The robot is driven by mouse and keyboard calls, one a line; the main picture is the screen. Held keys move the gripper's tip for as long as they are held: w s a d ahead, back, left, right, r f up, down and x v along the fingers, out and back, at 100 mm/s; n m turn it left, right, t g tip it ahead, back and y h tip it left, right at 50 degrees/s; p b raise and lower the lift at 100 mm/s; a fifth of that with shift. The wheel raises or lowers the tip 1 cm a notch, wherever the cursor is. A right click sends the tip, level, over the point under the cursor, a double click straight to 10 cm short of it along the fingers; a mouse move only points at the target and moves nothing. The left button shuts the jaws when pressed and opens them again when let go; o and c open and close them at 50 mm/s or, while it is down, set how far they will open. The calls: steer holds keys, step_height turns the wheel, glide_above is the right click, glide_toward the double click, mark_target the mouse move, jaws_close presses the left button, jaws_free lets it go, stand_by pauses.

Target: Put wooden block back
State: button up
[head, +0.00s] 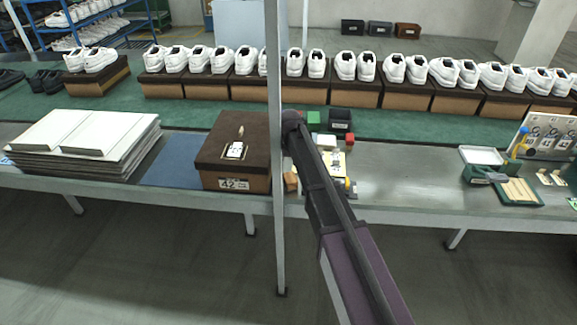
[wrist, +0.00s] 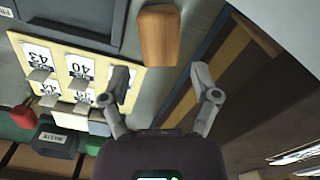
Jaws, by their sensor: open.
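The wooden block (wrist: 159,36) shows at the top middle of the wrist view, on the grey table surface. In the head view the block (head: 291,181) is a small tan piece by the table's front edge, right of the brown shoe box, partly covered by the post and my arm. My gripper (wrist: 160,76) is open and empty in the wrist view. Its two fingers are spread, and the block lies beyond the fingertips, lined up with the gap and apart from them. In the head view my arm hides the gripper's fingers.
A number-card board (wrist: 75,68), a red block (wrist: 22,116) and a waste bin (wrist: 55,140) lie beside the gripper. The brown shoe box (head: 237,184) marked 42 stands left of the thin grey post (head: 277,230). Bare table (head: 405,180) lies to the right.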

mark_target(292, 178)
steer(key=shift+r+p, duration=1.9)
steer(key=shift+r, duration=0.35)
steer(key=shift+d, duration=0.1)
steer(key=s+d+m, duration=0.4)
steer(key=s+d, duration=1.8)
steer(key=s, duration=0.4)
